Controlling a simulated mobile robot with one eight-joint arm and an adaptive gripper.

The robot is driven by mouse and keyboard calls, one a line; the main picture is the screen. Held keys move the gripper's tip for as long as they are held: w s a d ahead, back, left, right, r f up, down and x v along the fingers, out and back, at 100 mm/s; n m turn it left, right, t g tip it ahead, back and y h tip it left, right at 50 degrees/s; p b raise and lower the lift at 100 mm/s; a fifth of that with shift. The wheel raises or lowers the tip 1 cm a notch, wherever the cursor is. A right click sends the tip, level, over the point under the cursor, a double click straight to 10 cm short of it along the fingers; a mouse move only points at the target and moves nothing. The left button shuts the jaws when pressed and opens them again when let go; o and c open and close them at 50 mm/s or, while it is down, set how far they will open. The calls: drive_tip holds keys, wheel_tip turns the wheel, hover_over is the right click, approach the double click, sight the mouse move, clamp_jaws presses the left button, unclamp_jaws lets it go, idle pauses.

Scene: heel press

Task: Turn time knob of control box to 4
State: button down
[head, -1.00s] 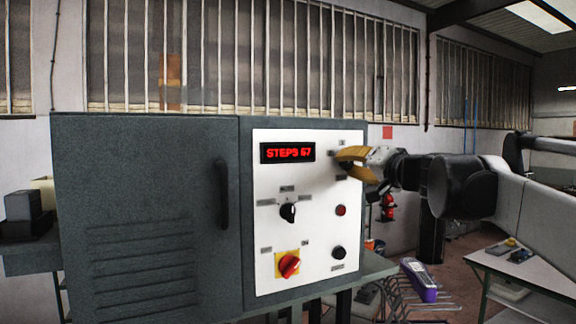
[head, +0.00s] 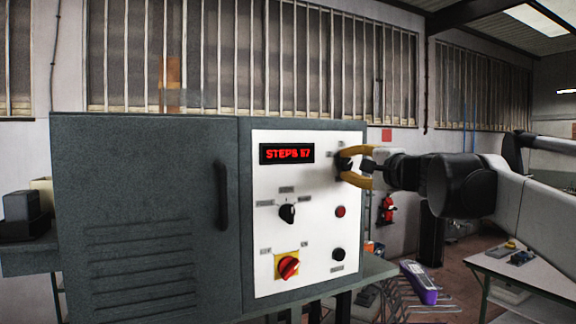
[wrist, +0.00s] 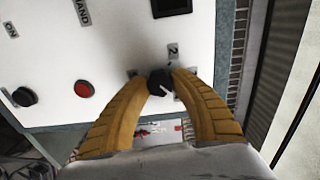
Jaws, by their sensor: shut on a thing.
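The control box (head: 262,212) has a white front panel with a red display (head: 287,153) that reads "STEPS" and two digits that look like 67 or 57. The time knob (wrist: 160,83) is black and sits at the upper right of the panel. My gripper (wrist: 158,80) is shut on the knob, with one yellow finger on each side. A label "2" shows beside it in the wrist view; other labels are partly covered by the fingers.
Below are a black selector knob (head: 288,213), a red button (head: 340,211), a black button (head: 338,254) and a red switch on a yellow plate (head: 288,267). A table (head: 530,274) stands at the right. A purple object (head: 418,282) lies lower right of the box.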

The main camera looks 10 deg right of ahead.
idle(0.3)
drive_tip(key=c, duration=1)
unclamp_jaws()
drive_tip(key=shift+c, duration=0.2)
drive_tip(key=s+d, duration=0.2)
drive_tip(key=s, duration=0.9)
drive_tip(key=shift+s+d, duration=0.15)
drive_tip(key=shift+s, duration=0.25)
